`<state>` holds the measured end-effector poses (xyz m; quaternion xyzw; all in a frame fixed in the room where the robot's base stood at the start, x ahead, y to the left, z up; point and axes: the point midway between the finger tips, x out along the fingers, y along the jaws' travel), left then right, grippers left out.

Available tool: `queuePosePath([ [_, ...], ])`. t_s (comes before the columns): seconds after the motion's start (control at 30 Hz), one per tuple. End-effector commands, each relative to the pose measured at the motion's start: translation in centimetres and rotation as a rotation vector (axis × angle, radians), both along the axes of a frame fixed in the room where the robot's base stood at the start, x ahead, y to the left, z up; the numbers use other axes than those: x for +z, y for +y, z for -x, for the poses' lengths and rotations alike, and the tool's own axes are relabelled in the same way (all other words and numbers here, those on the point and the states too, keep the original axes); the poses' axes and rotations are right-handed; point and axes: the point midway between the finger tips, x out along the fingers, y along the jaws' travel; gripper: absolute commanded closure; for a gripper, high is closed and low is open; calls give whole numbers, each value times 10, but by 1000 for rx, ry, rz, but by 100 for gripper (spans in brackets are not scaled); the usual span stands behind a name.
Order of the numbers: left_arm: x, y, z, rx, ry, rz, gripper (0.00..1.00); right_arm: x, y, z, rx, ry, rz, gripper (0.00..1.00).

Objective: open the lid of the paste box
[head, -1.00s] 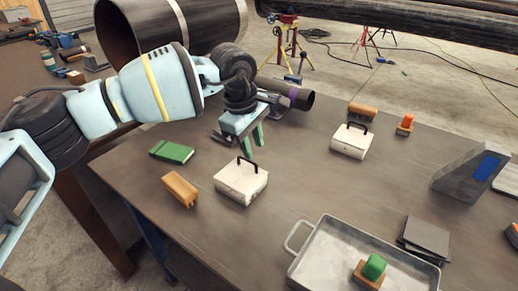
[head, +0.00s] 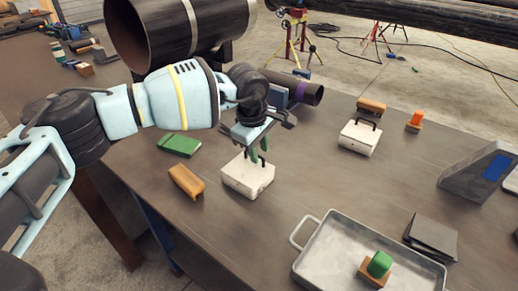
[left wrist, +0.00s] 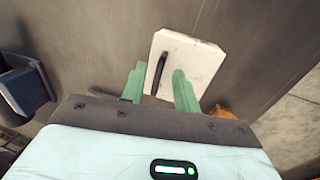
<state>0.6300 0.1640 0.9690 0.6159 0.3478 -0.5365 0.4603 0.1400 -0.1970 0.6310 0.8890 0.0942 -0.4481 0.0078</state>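A white box with a dark handle on its lid (head: 247,178) stands on the table at centre left, its lid shut. It fills the upper middle of the left wrist view (left wrist: 195,65). My left gripper (head: 258,156) is over this box with its green fingers pointing down. In the left wrist view its fingers (left wrist: 160,75) are apart, one on each side of the dark handle. Whether they touch the handle I cannot tell. A second white box with a dark handle (head: 359,138) stands further back to the right, also shut. My right gripper is not in view.
A wooden block (head: 186,181) and a green block (head: 179,145) lie left of the near box. A metal tray (head: 326,242) holding a green-topped wooden piece stands at the front. A grey wedge-shaped stand (head: 470,175) is at right. The middle of the table is clear.

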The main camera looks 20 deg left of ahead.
Motion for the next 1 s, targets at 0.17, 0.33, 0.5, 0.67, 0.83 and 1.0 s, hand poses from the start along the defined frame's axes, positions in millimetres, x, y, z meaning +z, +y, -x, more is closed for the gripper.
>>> queuePosePath([
  [0.17,-3,-1,-1,-1,-2,0,69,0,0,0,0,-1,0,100],
  [0.33,-3,-1,-1,-1,-2,0,72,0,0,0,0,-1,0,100],
  [0.5,-3,-1,-1,-1,-2,0,94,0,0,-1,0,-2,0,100],
  [0.67,-2,-1,-1,0,-1,0,100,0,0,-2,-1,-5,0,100],
  [0.83,-2,-1,-1,0,-1,0,100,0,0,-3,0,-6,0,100],
  [1.0,-2,0,-2,0,-13,5,100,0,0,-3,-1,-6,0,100],
])
